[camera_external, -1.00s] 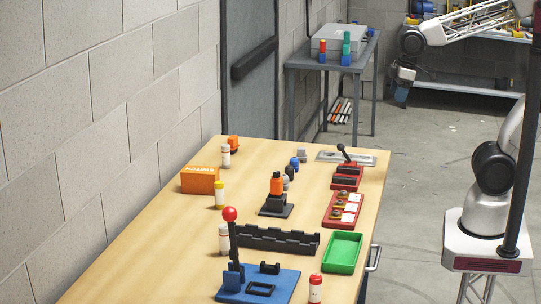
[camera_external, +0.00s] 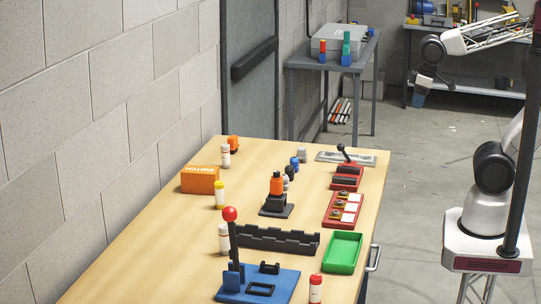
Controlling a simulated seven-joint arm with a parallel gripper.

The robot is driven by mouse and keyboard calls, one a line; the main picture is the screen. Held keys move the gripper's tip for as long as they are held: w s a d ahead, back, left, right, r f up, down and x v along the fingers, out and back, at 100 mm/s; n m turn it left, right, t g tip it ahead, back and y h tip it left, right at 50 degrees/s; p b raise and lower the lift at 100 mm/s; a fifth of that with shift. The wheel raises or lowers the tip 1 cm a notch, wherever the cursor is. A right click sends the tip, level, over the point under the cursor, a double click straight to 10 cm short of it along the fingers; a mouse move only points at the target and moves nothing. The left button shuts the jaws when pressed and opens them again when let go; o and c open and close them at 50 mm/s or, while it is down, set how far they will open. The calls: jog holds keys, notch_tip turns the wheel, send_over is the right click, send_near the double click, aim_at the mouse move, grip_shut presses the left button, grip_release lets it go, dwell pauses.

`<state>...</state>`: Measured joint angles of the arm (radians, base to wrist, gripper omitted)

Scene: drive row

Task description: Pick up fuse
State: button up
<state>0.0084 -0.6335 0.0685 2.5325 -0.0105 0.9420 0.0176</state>
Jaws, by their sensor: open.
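Several small white cylinders stand upright on the wooden table and could be fuses; I cannot tell which one the task means. One with a red top (camera_external: 315,289) is at the front, beside the blue base.
The table (camera_external: 150,255) also holds an orange box (camera_external: 198,180), a lever on a blue base (camera_external: 284,284), a black rack (camera_external: 278,240), a green tray (camera_external: 342,252) and red blocks (camera_external: 343,209). A grey side table (camera_external: 300,62) stands behind. Bare floor lies right of the table.

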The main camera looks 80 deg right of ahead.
jog(key=w+a+f+m+y, duration=0.1)
jog(key=w+a+m+y, duration=0.25)
jog(key=w+a, duration=0.55)
jog(key=w+a+f+m+y, duration=0.1)
jog(key=w+a+m+y, duration=0.25)
jog(key=w, duration=0.85)
jog(key=w+a+f+m+y, duration=0.2)
jog(key=w+a+m, duration=0.2)
jog(key=w+a, duration=0.5)
jog(key=w+a+f+m+t+y, duration=0.1)
jog(key=w+a+f+m, duration=0.15)
jog(key=w, duration=0.45)
jog(key=w+a+f+m+y, duration=0.1)
jog(key=w+a+f+m, duration=0.15)
jog(key=w, duration=0.35)
jog(key=m+t+y, duration=0.1)
jog(key=m+t, duration=0.2)
jog(key=m, duration=0.4)
send_near(220, 195)
jog(key=w+a, duration=0.2)
jog(key=shift+w+r, duration=0.35)
jog(key=shift+g, duration=0.3)
jog(key=shift+x, duration=1.2)
